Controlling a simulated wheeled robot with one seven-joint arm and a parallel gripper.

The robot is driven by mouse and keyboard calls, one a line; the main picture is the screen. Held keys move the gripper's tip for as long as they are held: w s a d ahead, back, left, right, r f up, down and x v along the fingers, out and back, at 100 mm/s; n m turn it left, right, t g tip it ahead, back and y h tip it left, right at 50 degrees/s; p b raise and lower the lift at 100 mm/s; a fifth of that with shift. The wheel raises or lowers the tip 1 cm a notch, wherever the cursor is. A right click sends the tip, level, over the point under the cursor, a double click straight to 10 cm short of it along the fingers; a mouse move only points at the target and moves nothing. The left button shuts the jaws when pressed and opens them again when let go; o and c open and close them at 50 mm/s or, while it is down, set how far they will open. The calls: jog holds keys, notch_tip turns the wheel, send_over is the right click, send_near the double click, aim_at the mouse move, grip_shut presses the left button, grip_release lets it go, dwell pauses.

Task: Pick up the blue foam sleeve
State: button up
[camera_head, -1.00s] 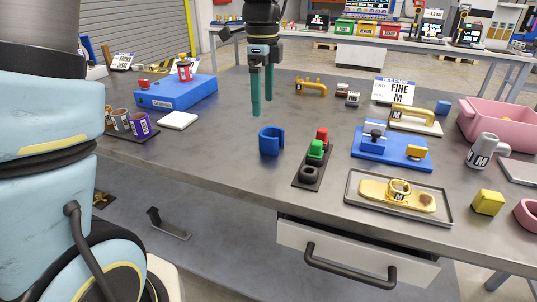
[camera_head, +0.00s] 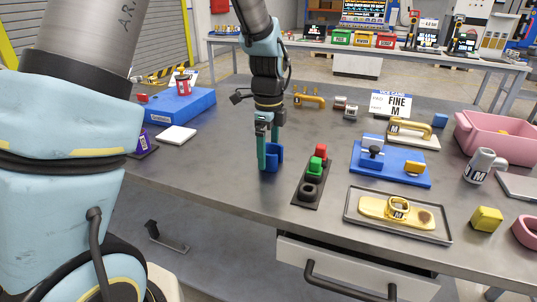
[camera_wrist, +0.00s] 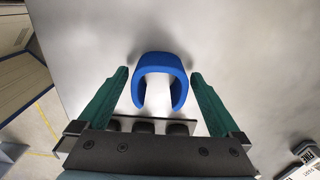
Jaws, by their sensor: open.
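The blue foam sleeve (camera_head: 274,155) stands on the grey table near its front edge. It is a C-shaped ring, and its gap faces my gripper in the wrist view (camera_wrist: 160,68). My gripper (camera_head: 268,160) is down at the sleeve, with its green fingers pointing down and part of the sleeve hidden behind them in the head view. In the wrist view the two fingers (camera_wrist: 160,78) are apart, one on each side of the sleeve, with a visible gap on both sides. Nothing is held.
A dark strip with red, green and black pieces (camera_head: 314,175) lies just right of the sleeve. Further right are a blue fixture board (camera_head: 390,172) and a metal tray (camera_head: 445,232). A blue binder (camera_head: 180,106) and white pad (camera_head: 177,135) lie left. Table left of the sleeve is clear.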

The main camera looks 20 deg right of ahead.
jog(key=c, duration=0.8)
jog(key=shift+c, duration=0.2)
jog(key=shift+r, duration=0.1)
notch_tip(320, 180, up, 10)
jog(key=b, duration=0.1)
jog(key=shift+b, duration=0.35)
jog(key=o, duration=0.4)
jog(key=c, duration=0.4)
jog(key=shift+w+a, duration=0.1)
